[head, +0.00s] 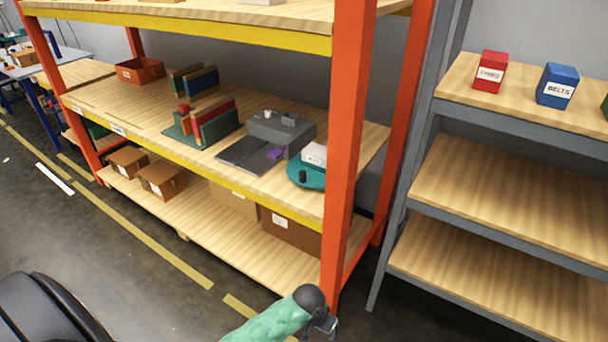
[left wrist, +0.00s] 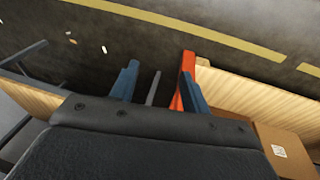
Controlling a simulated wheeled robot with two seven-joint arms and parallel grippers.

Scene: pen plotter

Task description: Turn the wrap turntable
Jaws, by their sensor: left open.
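The teal wrap turntable (head: 298,180) sits on the middle shelf of the orange rack, close behind the front right post. A white labelled box (head: 314,154) and a small dark knob-like piece (head: 303,176) are on it; the post hides its right edge. My left gripper (head: 329,325) is low at the bottom of the head view, in front of the post and well below the turntable. In the left wrist view its two blue fingers (left wrist: 158,85) are apart with nothing held between them. The turntable does not show there. My right gripper is not in view.
The orange post (head: 347,130) stands between the left gripper and the shelf's right end. A grey plotter-like machine (head: 282,130) and a dark mat (head: 250,156) are left of the turntable. Cardboard boxes (head: 162,180) fill parts of the lower shelf. A grey shelf unit (head: 500,190) stands right.

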